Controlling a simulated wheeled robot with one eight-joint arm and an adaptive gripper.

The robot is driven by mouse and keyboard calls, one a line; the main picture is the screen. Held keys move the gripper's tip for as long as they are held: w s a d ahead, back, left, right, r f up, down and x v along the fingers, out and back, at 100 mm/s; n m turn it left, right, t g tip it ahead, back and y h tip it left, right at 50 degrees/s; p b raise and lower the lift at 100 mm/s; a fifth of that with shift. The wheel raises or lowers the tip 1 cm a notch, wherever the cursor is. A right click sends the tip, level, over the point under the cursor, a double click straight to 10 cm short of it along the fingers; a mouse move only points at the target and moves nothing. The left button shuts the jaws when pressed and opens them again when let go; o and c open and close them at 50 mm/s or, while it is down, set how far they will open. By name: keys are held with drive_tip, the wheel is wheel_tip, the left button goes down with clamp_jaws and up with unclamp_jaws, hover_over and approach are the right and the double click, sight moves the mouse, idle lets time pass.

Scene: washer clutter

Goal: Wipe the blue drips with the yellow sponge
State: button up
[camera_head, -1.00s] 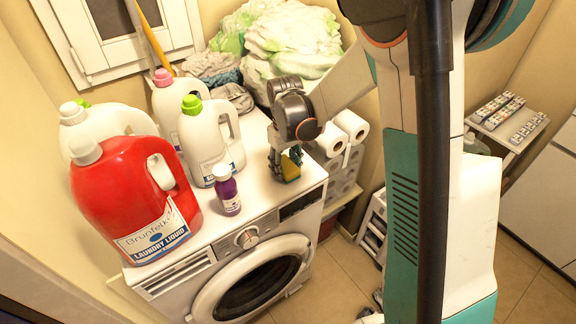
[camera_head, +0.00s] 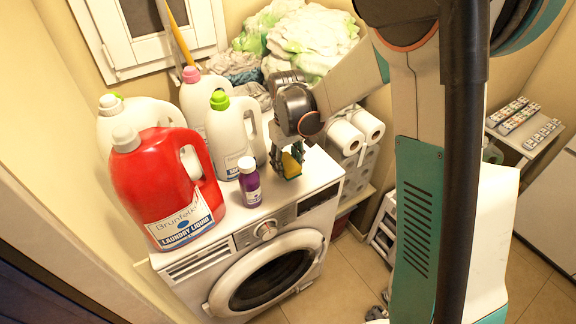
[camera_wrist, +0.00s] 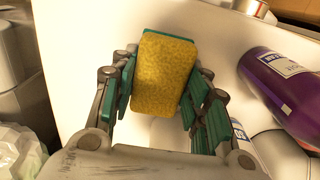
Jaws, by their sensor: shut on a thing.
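The yellow sponge (camera_head: 291,164) with a green backing is held over the white top of the washing machine (camera_head: 318,172), near its front right part. My gripper (camera_wrist: 163,95) is shut on the sponge, with green-padded fingers on both sides of it. The sponge (camera_wrist: 165,75) shows its yellow face in the wrist view. I cannot tell whether it touches the top. I make out no blue drips in either view; the gripper and bottles hide parts of the top.
A purple bottle (camera_head: 250,183) stands just left of my gripper; it also shows in the wrist view (camera_wrist: 285,92). A red laundry jug (camera_head: 165,190) and several white jugs crowd the left. Piled laundry (camera_head: 300,45) lies behind, and paper rolls (camera_head: 345,137) stand right of the washer.

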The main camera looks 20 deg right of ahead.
drive_tip(key=shift+a+r, duration=0.15)
drive_tip(key=shift+r, duration=0.45)
drive_tip(key=shift+r+p, duration=1.45)
drive_tip(key=shift+r, duration=0.4)
